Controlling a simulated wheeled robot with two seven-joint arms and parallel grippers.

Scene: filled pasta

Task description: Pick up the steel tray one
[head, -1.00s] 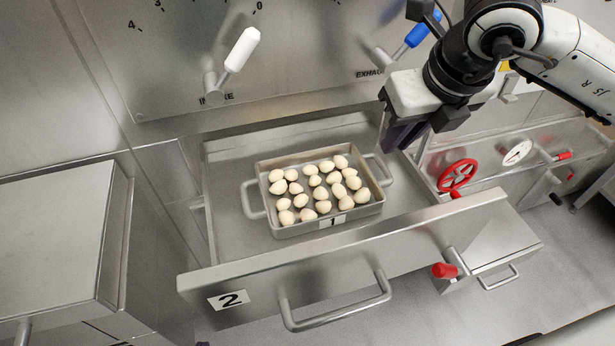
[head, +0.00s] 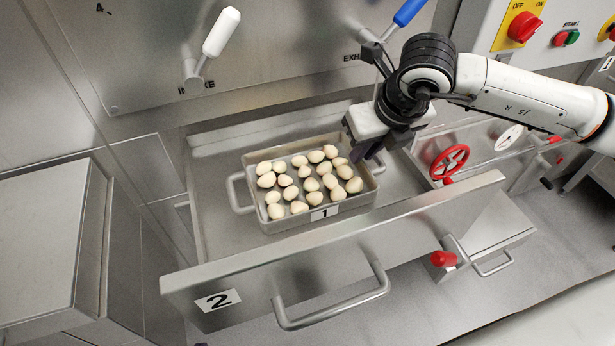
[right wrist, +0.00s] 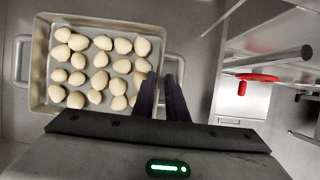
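The steel tray (head: 289,222), labelled 1, sits in the open drawer and holds several pale, rounded filled pasta pieces (head: 312,184). It has a bar handle on each short side; the left handle (head: 235,192) is clear. My right gripper (head: 371,156) is above the tray's right end, pointing down and hiding much of the right handle. In the right wrist view its two dark fingers (right wrist: 161,98) are a little apart, with nothing visibly held, over the tray's right edge. The tray also shows there (right wrist: 40,92). My left gripper is not in view.
The drawer front (head: 340,245), labelled 2, has a bar handle (head: 335,310). A red handwheel (head: 449,162) and a red knob (head: 444,259) are at the right. A white-handled lever (head: 221,33) sticks out above the drawer. The drawer floor left of the tray is bare.

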